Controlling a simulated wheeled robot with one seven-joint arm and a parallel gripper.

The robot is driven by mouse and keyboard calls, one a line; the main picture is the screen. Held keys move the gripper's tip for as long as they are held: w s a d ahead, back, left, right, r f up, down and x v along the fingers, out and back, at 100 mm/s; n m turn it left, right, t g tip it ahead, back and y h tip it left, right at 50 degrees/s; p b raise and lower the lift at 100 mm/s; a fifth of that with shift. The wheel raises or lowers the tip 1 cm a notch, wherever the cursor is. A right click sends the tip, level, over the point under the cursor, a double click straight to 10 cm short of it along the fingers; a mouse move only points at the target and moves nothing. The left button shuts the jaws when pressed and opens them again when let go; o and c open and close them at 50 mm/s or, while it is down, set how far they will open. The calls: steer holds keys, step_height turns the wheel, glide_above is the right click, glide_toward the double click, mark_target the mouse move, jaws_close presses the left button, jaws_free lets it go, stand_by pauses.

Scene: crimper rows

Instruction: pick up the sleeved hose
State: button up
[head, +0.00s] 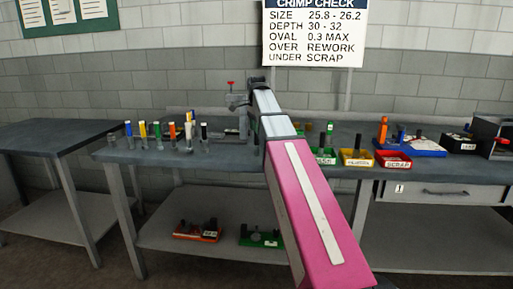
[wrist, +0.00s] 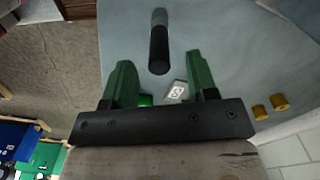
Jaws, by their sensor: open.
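In the wrist view a dark cylinder with a grey far end (wrist: 159,50) lies beyond and between my fingertips; it looks like the sleeved hose, but I cannot be sure. My gripper (wrist: 161,78) has two green fingers, spread wide apart. Nothing is held between them, and the cylinder shows clear of both fingers. In the head view my arm hides the gripper and the bench behind it. Several upright short hoses with coloured ends, such as an orange one (head: 172,132), stand on the left part of the bench. I cannot tell which of them matches the dark cylinder.
The grey bench (head: 118,154) carries a green bin (head: 325,160), a yellow bin (head: 356,161) and a red SCRAP bin (head: 393,163) at right. Brass-coloured pieces (wrist: 262,112) lie right of my gripper.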

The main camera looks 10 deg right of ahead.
mark_target(257, 144)
steer(key=shift+f, duration=2.6)
jaws_close()
